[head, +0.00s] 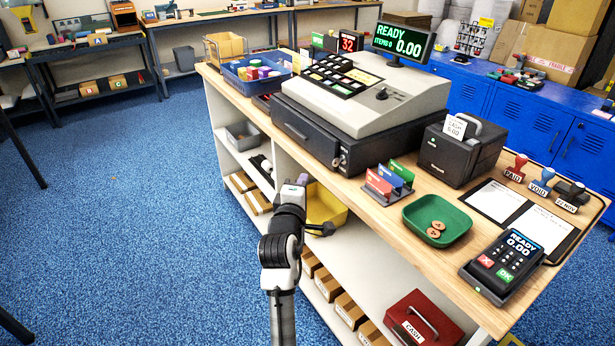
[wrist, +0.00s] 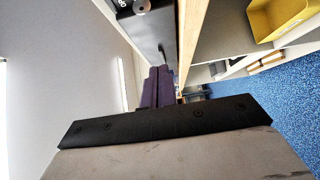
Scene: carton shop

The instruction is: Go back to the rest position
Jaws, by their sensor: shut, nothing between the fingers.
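My gripper (head: 322,229) is in front of the counter's shelf side, beside the yellow bin, seen small and partly hidden behind my own wrist. In the wrist view, its two dark purple fingers (wrist: 158,85) lie together with nothing between them. The yellow bin (head: 327,208) is on the upper shelf, just behind my gripper in the head view; it also shows at the upper right of the wrist view (wrist: 275,17). I cannot tell whether the gripper touches anything.
The wooden counter (head: 395,215) bears a cash register (head: 360,95), a green coin tray (head: 455,215), a card terminal (head: 505,265) and a receipt printer (head: 455,155). A red cash box (head: 420,320) and cartons fill the lower shelf. Blue carpet (head: 150,220) at the left is clear.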

